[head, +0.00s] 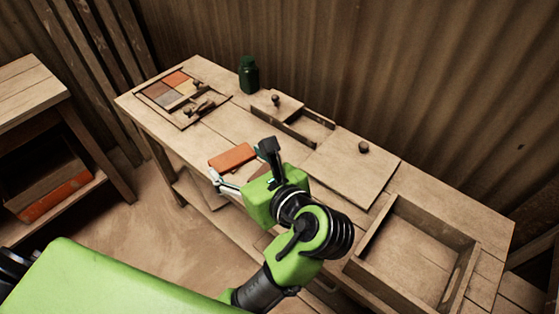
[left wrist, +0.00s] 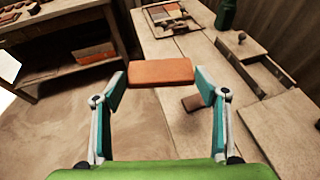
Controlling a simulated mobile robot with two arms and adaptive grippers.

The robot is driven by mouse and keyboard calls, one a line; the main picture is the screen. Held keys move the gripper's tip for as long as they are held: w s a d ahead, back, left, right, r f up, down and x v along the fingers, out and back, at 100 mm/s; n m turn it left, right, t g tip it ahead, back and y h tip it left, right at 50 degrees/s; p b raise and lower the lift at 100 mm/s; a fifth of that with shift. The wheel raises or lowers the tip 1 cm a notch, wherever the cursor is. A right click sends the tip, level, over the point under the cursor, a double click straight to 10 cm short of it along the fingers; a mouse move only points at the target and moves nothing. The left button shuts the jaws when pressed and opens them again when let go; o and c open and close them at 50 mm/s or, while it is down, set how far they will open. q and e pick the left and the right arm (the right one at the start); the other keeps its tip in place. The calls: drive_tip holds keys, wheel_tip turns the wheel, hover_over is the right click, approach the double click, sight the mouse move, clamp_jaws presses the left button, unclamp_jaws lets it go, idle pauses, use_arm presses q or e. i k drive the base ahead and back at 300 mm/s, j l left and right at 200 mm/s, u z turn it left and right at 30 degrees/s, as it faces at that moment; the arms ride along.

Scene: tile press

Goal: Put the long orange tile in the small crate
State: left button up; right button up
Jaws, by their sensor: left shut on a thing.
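The long orange tile (head: 232,157) is held in my left gripper (head: 242,164), above the workbench near its front edge. In the left wrist view the tile (left wrist: 161,72) spans crosswise between the two teal fingertips (left wrist: 161,88), with a finger at each end. An open wooden crate (head: 463,273) with a slot in its right wall stands at the right end of the bench. Its visible floor is bare. My left arm covers the bench just left of it. My right gripper is not in view.
A wooden frame with coloured tiles (head: 160,104) lies at the bench's left end, near a dark green bottle (head: 248,75). A partly open wooden box (head: 290,131) and a flat board with a knob (head: 345,168) lie between frame and crate. A corrugated wall stands behind.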

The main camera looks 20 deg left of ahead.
sight(407, 262)
drive_tip(key=z, duration=1.35)
drive_tip(key=k+j+z, duration=0.1)
drive_tip(key=k+z, duration=0.6)
drive_tip(key=k+l+z, duration=0.1)
drive_tip(key=k+z, duration=0.25)
drive_tip(key=k+l, duration=0.1)
drive_tip(key=k, duration=0.2)
